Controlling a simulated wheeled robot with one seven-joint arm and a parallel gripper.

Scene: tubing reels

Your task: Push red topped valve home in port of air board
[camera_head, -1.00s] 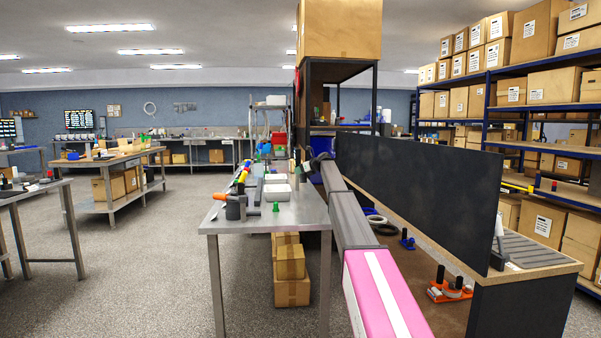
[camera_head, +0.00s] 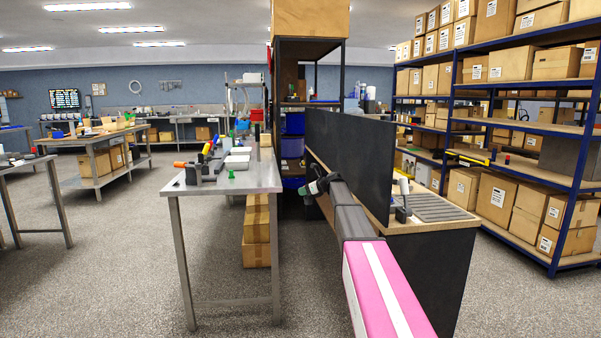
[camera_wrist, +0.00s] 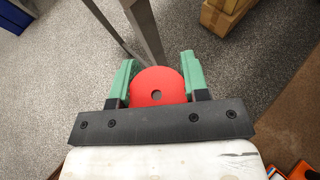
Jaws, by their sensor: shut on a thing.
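The red topped valve shows in the wrist view as a red disc (camera_wrist: 143,84) with a dark hole at its centre. The two green fingers of my gripper (camera_wrist: 158,66) stand on either side of it, shut on it. The valve's lower part is hidden. In the head view my gripper (camera_head: 316,187) is small, out at the far end of my arm, between the steel table and the black panel. The wrist view shows floor below it. I cannot make out the air board or its port in either view.
A steel table (camera_head: 225,183) with several tools and a small green piece (camera_head: 231,174) stands left of my arm. A black upright panel (camera_head: 352,165) rises from the bench at right. Boxes (camera_head: 256,232) are stacked beneath the steel table. Open floor lies at left.

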